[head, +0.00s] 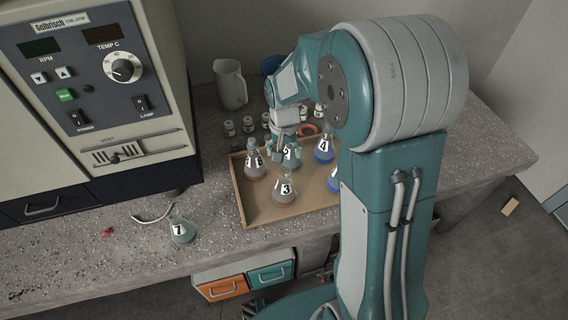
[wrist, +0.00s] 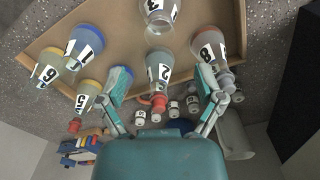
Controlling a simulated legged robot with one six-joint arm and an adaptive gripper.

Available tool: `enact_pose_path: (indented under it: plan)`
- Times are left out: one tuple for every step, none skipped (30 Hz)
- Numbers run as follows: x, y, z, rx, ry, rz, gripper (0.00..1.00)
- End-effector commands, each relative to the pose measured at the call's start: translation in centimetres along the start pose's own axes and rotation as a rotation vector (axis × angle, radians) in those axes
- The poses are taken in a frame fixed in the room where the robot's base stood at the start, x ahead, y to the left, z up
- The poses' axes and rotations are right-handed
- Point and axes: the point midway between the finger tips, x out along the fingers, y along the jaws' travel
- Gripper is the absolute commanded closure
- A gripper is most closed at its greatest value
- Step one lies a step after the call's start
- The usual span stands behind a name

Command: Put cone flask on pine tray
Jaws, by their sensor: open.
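The pine tray (head: 312,197) lies on the bench with several numbered cone flasks on it. Flask 2 (head: 289,158) appears to stand at the tray's back part; it also shows in the wrist view (wrist: 160,72). My gripper (head: 283,150) is open, with its fingers on either side of flask 2, seen in the wrist view (wrist: 167,84). Contact cannot be told. Flask 8 (head: 254,166) is left of it, flask 3 (head: 285,190) in front and a blue flask (head: 324,152) to the right. Flask 7 (head: 181,229) stands on the bench, outside the tray. My arm hides the tray's right part.
Small jars (head: 229,128) and a jug (head: 230,84) stand behind the tray. An orange ring (head: 308,130) lies there too. A large instrument (head: 100,90) stands at left. Loose tubing (head: 153,215) and a small red item (head: 107,232) lie near flask 7. Bare bench shows front left.

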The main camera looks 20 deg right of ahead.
Motion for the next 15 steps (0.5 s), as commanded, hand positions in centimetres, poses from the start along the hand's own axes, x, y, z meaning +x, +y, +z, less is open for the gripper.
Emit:
enact_pose_path:
  plan:
    - [-0.7,0.0,-0.1,0.000,0.003,-0.001,0.14]
    - [-1.1,0.0,-0.1,0.000,0.003,-0.001,0.14]
    - [-1.4,0.0,-0.1,0.000,0.002,-0.001,0.14]
    - [-1.5,0.0,0.0,0.000,0.002,-0.001,0.14]
    - [-1.7,0.0,0.0,0.000,0.001,-0.001,0.14]
    - [-2.0,0.0,0.1,-0.002,0.003,-0.001,0.14]
    - [-2.3,0.1,0.2,-0.005,0.007,-0.003,0.14]
    - [-2.8,0.1,0.3,-0.009,0.014,-0.006,0.14]
    - [-3.5,0.3,0.7,-0.018,0.025,-0.010,0.14]
    - [-4.2,0.4,1.1,-0.027,0.036,-0.015,0.14]
    - [-5.1,0.6,1.5,-0.037,0.051,-0.020,0.14]
    - [-6.2,0.9,2.2,-0.053,0.070,-0.027,0.14]
    - [-7.1,1.1,2.7,-0.067,0.087,-0.033,0.14]
    - [-7.9,1.4,3.3,-0.079,0.103,-0.038,0.14]
    - [-9.0,1.7,4.1,-0.098,0.124,-0.045,0.14]
